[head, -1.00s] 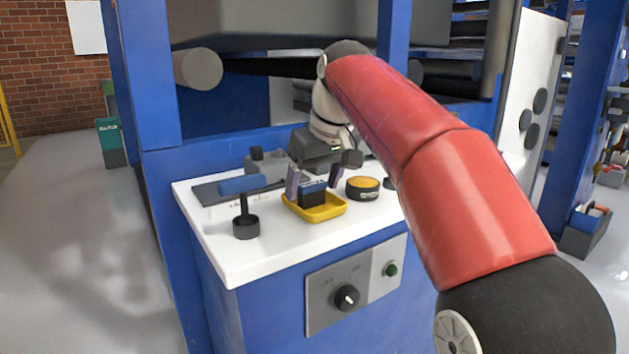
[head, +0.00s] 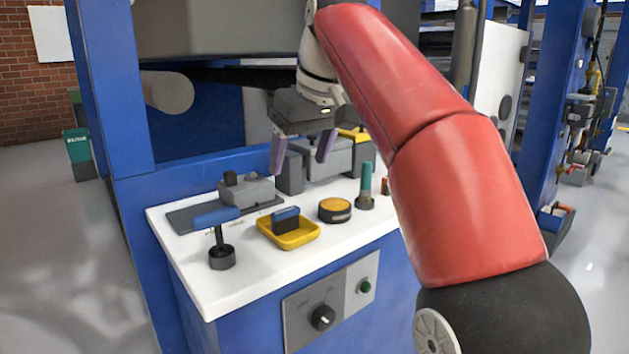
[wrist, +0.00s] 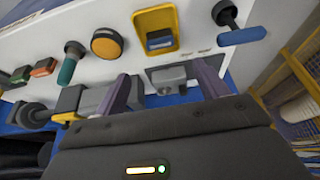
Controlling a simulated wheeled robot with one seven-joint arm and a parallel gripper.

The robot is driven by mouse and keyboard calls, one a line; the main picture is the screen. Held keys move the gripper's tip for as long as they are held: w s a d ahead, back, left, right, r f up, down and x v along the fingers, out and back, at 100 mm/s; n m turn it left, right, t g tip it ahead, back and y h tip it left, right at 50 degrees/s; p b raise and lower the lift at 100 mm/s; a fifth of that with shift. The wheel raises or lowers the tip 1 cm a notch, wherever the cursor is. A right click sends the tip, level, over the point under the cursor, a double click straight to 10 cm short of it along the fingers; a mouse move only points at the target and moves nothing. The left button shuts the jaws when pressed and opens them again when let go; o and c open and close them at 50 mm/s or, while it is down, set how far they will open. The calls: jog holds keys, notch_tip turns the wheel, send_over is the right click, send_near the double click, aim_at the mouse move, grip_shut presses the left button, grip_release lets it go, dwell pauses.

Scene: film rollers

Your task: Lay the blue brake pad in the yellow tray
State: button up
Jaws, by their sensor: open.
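The blue brake pad (head: 286,218), blue on top with a dark body, sits inside the yellow tray (head: 304,239) on the white worktop. In the wrist view the pad (wrist: 159,40) lies within the tray (wrist: 142,20), toward one end of it. My gripper (head: 301,168) is raised behind and above the tray, clear of the pad. Its two purple-grey fingers are spread apart with nothing between them. In the wrist view the fingers (wrist: 165,90) are also apart and empty.
A blue-handled tool (head: 219,235) stands left of the tray. An orange-topped round puck (head: 334,210) and a teal-handled tool (head: 366,186) stand to the right. A grey block device (head: 246,190) is behind. The worktop's front strip is clear.

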jog(key=shift+s+d, duration=0.1)
jog(key=s+d+f+m+t+h, duration=0.1)
jog(key=s+d+f+m, duration=0.2)
jog(key=s+d+f, duration=0.3)
jog(key=s+d+f+m+h, duration=0.1)
jog(key=s+d+f+m, duration=0.2)
jog(key=s+f, duration=1.3)
jog(key=d+f, duration=0.3)
jog(key=f, duration=0.2)
jog(key=shift+s+d+f+m+t+h, duration=0.2)
jog(key=shift+d+f+m+t+h, duration=0.1)
jog(key=shift+d+m+t, duration=0.1)
